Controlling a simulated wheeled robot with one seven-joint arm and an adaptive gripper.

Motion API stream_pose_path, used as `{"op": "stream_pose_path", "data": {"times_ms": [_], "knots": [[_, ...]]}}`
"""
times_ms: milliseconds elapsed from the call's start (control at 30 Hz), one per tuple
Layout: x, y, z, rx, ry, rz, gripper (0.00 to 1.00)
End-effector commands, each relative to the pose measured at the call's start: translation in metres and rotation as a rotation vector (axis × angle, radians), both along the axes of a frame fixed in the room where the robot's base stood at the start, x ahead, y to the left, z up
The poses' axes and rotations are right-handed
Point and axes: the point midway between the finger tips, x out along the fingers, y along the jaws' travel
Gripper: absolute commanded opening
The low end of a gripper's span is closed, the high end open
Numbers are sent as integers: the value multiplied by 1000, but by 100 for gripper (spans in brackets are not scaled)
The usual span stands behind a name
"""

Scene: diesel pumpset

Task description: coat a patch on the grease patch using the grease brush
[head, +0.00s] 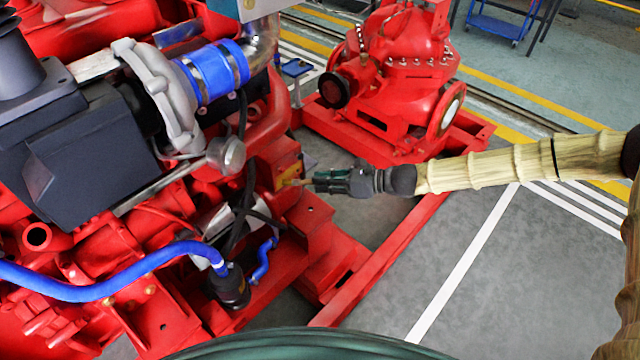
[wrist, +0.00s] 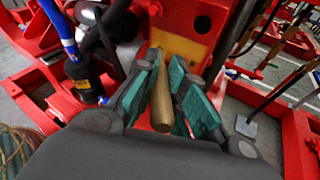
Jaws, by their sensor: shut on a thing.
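The grease patch (head: 287,174) is a yellow area on the side of a red block on the engine. It also shows in the wrist view (wrist: 176,42), with a small brown spot on its upper right. My gripper (head: 318,182) is shut on the grease brush (wrist: 162,105), whose tan handle lies between the green finger pads. In the head view the brush (head: 297,182) points left at the patch. Its far end is at or very near the patch's lower part. I cannot tell whether it touches, and the bristles are not clearly visible.
The red engine (head: 120,220) with blue hoses (head: 120,285) fills the left. A black filter (head: 230,287) and dark cables lie near the patch. A red pump (head: 405,60) stands behind my arm. The grey floor (head: 530,270) at right is clear.

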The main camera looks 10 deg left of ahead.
Motion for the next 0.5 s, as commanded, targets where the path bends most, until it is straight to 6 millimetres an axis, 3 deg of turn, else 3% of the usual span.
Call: {"op": "stream_pose_path", "data": {"times_ms": [500], "knots": [[20,-13,0,0,-3,0,0]]}}
